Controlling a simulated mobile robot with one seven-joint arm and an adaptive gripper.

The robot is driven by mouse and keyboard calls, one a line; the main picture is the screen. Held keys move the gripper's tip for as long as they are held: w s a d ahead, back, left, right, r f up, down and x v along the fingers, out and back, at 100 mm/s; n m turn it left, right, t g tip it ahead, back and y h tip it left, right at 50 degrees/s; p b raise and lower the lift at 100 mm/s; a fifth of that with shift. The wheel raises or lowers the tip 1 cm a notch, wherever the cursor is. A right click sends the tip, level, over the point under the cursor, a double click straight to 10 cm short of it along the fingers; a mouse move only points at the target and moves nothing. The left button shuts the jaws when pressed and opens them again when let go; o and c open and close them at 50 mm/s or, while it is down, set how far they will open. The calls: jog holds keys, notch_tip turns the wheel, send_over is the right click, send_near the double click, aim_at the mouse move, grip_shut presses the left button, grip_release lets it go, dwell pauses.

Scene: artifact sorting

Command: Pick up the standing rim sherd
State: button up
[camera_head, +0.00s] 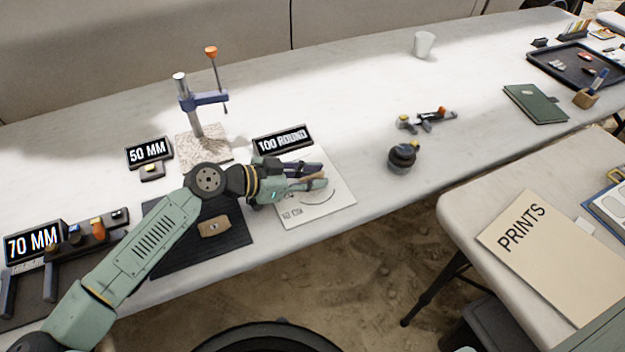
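My gripper (318,176) reaches from the left over a white card (338,198) printed with a curved line. A narrow tan-brown piece (313,177), which looks like the rim sherd, shows between its two fingers, mostly hidden by them. The fingers lie on either side of the piece. I cannot tell whether they touch it or whether it stands on the card. A flat tan piece with a small pale label (214,226) lies on the black mat (180,258) below my arm.
A "100 ROUND" sign (282,140) stands behind the card. A clamp stand (195,105) and a "50 MM" sign (149,151) stand behind my arm. A "70 MM" sign (34,243) stands at far left. A dark round object (402,158) sits right of the card.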

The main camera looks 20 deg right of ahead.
grip_shut()
jog(key=shift+r, duration=0.1)
jog(key=shift+r+b, duration=0.3)
jog(key=shift+r, duration=0.15)
jog(key=shift+s+a+r+b, duration=0.2)
jog(key=shift+r+b, duration=0.1)
jog(key=shift+r, duration=0.3)
jog(key=shift+s+a+r+b, duration=0.1)
jog(key=shift+s+r+b, duration=0.15)
jog(key=shift+r, duration=0.3)
jog(key=s+a+r+b, duration=0.2)
jog(key=s+a+b, duration=0.35)
jog(key=s, duration=0.75)
send_over(321, 201)
jog(key=shift+f+t+b, duration=0.25)
jog(key=shift+t+b, duration=0.05)
jog(key=shift+b, duration=0.1)
jog(key=shift+f+b, duration=1.65)
jog(key=shift+f, duration=0.6)
